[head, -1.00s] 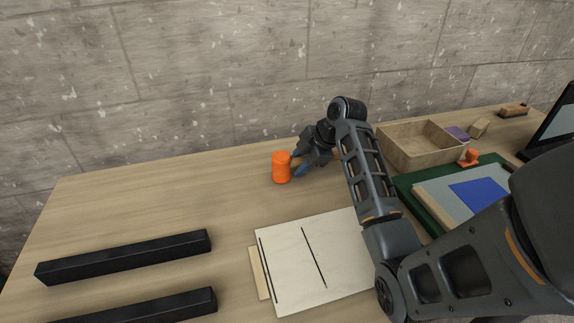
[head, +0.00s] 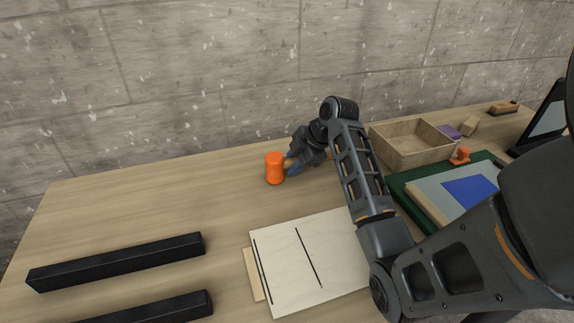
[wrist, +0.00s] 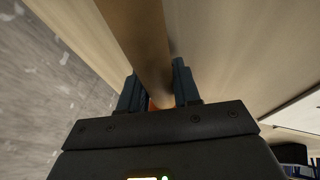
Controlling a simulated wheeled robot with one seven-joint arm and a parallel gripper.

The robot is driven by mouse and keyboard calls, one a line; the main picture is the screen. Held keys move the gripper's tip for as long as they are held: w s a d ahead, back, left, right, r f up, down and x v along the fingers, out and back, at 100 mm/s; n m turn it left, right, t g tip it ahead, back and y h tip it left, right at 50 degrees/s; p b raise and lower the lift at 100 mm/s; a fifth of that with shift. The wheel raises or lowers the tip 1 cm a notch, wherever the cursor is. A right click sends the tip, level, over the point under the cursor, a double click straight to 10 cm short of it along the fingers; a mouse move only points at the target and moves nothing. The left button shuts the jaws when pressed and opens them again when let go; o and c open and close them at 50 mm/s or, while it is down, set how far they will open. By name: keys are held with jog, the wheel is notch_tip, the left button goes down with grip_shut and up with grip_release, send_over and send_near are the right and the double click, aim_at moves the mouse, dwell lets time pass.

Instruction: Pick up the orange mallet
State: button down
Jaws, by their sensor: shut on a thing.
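The orange mallet's head (head: 275,168) stands out as an orange cylinder on the table in the head view, left of my gripper (head: 292,164). My gripper's blue-tipped fingers are next to the head. In the wrist view, the mallet's wooden handle (wrist: 140,35) runs from the top edge down between the two fingers of my gripper (wrist: 156,78). The fingers are shut on the handle, with a sliver of orange low between them. Most of the handle is hidden behind my gripper in the head view. The mallet appears to rest on the table; I see no clear lift.
A wooden open box (head: 412,147) stands right of my arm. Beside it are a green mat (head: 403,192) with stacked sheets and a small orange item (head: 460,155). A pale board (head: 310,262) and black bars (head: 118,262) lie nearer. The table's left rear is clear.

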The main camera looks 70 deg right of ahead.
notch_tip(320, 180, up, 10)
jog(key=shift+b, duration=0.3)
jog(key=c, duration=1.3)
grip_release()
grip_shut()
jog(key=shift+s, duration=0.1)
